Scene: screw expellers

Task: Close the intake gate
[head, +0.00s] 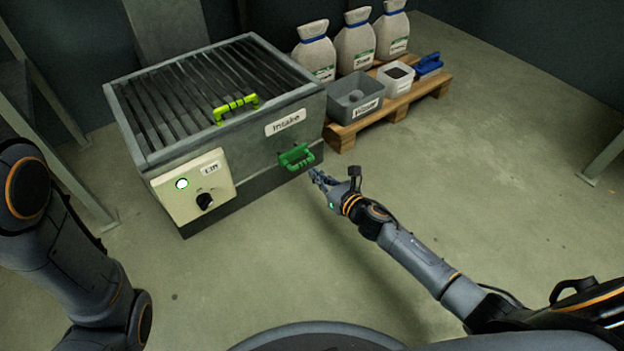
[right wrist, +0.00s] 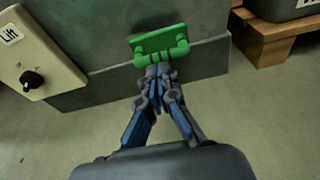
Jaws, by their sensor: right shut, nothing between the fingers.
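The grey intake box (head: 286,107) stands on the floor at the upper left, with a label reading "Intake" on its front. Below the label is a dark green handle (head: 296,157) on a green plate. It also shows in the right wrist view (right wrist: 160,44), low on the box's front. My right gripper (head: 316,176) is just in front of and below this handle. In the right wrist view its fingers (right wrist: 157,72) are together and empty, their tips at the handle's lower edge; I cannot tell if they touch it. My left gripper is out of view; only part of that arm shows.
A slatted grate with a yellow-green handle (head: 236,108) tops the box. A control panel (head: 192,187) with a lit green button and black knob is at its left front. A pallet (head: 345,131) with sacks and bins stands right. The floor in front is clear.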

